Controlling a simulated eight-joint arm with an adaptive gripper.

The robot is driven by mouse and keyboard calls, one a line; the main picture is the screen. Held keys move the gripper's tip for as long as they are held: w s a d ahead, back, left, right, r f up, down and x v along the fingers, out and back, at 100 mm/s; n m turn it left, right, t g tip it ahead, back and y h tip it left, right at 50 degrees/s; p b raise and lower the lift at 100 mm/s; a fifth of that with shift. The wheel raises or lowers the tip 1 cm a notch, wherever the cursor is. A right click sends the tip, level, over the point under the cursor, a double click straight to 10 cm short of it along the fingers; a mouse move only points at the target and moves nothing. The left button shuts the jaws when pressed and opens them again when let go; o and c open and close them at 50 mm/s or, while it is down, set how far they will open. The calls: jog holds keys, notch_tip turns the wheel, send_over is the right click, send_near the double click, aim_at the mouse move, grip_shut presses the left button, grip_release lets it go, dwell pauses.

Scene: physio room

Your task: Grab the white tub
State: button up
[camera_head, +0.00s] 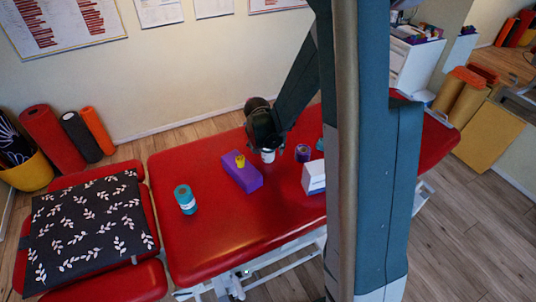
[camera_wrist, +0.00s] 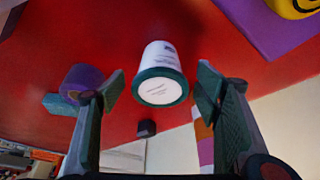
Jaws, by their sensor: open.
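The white tub (camera_wrist: 162,55) has a dark green rim around a white end with small print, and this end faces the wrist camera. In the wrist view it sits between and a little beyond the two fingertips of my gripper (camera_wrist: 160,88), with a visible gap on each side. The gripper is open and holds nothing. In the head view my gripper (camera_head: 266,138) is over the red treatment table (camera_head: 222,235), right above the tub (camera_head: 268,156). The gripper hides most of the tub there.
Left of the tub are a purple block (camera_head: 243,178) with a yellow item (camera_head: 240,161) on it and a teal roll (camera_head: 185,199). Close on the right are a purple roll (camera_head: 303,153) and a white-and-blue box (camera_head: 314,177). The table's front left is clear.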

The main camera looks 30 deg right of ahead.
jog(key=c, duration=1.2)
jog(key=shift+r, duration=0.15)
jog(key=shift+r+p, duration=1.5)
jog(key=shift+r, duration=3.4)
